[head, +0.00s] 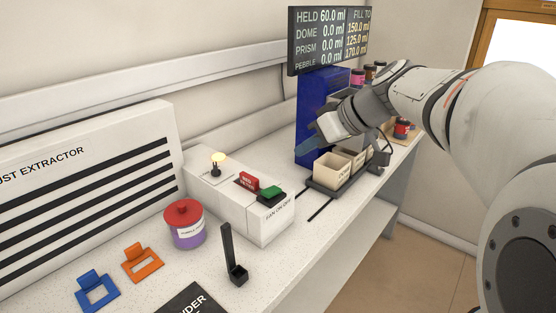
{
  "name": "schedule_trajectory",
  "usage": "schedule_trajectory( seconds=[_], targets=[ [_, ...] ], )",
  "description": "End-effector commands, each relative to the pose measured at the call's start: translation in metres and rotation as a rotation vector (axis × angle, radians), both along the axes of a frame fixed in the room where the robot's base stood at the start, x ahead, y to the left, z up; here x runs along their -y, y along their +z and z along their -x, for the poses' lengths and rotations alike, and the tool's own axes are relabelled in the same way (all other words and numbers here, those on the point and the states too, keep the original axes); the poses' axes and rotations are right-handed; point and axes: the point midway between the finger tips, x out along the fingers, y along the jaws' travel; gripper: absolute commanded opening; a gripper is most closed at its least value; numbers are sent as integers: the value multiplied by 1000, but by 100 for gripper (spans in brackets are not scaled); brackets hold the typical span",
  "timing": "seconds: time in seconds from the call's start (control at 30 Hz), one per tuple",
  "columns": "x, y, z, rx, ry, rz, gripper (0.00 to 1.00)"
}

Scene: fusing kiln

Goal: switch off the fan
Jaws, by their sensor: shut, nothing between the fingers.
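A white switch box (228,217) stands on the bench and is lettered "FAN ON/OFF" on its front edge. A green rocker or button (270,193) sits on its top, beside a small red block (249,182) with lettering too small to read. A lamp (217,158) on the box's far left glows yellow. The dust extractor (85,205), a white slatted unit, stands to the left. My gripper (328,125) is in front of a blue panel, up and to the right of the switch box and well apart from it. It is shut and empty; its fingertips are small in view.
Cream bins (333,168) stand in a dark tray below my gripper. A purple jar with a red lid (187,225), a black scoop (235,260), and blue (96,291) and orange (142,262) holders stand near the box. A display (331,38) hangs above.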

Motion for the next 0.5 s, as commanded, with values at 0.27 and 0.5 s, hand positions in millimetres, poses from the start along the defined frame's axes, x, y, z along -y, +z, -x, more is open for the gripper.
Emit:
schedule_trajectory(
  seconds=[0.27,0.5],
  targets=[
    [-11,-11,-6,-1,3,-1,0],
    [-41,-45,-25,-4,5,-1,0]
  ],
)
